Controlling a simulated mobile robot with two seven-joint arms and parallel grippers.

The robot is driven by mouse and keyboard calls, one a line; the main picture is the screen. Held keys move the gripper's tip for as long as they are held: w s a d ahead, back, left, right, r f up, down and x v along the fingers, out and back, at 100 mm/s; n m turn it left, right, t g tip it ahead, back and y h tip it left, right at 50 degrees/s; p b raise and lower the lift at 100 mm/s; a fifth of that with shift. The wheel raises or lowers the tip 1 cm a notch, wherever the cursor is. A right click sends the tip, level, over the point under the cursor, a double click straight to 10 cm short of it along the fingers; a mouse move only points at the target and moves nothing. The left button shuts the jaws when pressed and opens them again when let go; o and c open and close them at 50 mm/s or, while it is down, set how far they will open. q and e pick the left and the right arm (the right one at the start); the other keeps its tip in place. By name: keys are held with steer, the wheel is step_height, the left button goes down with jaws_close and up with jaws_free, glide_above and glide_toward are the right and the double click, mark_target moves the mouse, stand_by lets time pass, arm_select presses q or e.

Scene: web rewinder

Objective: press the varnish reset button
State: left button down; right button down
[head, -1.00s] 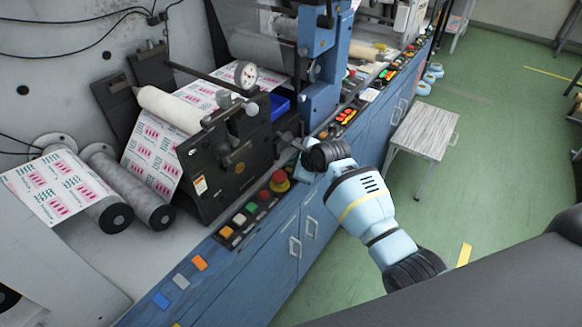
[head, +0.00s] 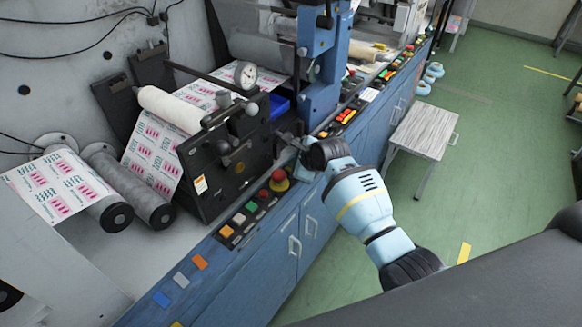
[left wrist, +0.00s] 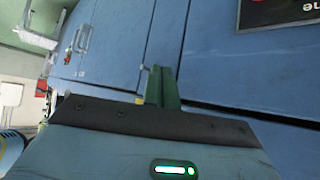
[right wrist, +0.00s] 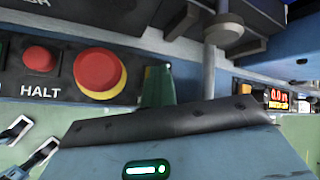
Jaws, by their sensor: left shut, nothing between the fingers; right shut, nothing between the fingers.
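No label for the varnish reset button can be read, so I cannot tell which button it is. In the head view my right gripper (head: 287,140) is by the blue console front, between the near button row and the farther button panel (head: 345,117). In the right wrist view its green fingers (right wrist: 157,86) are shut and empty, just right of a red emergency stop (right wrist: 99,72) with a yellow collar. A red button (right wrist: 40,58) marked HALT is farther left. My left gripper is outside the head view. Its fingers (left wrist: 162,86) are shut and empty before blue cabinet doors.
The near button row (head: 240,220) has orange, white, green and red buttons and an emergency stop (head: 279,179). A black roller frame with a dial gauge (head: 246,75) stands behind it. A small grey table (head: 425,132) stands right on open green floor.

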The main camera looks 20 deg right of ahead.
steer(key=shift+r, duration=0.55)
steer(key=shift+w+r, duration=0.1)
steer(key=shift+r, duration=2.45)
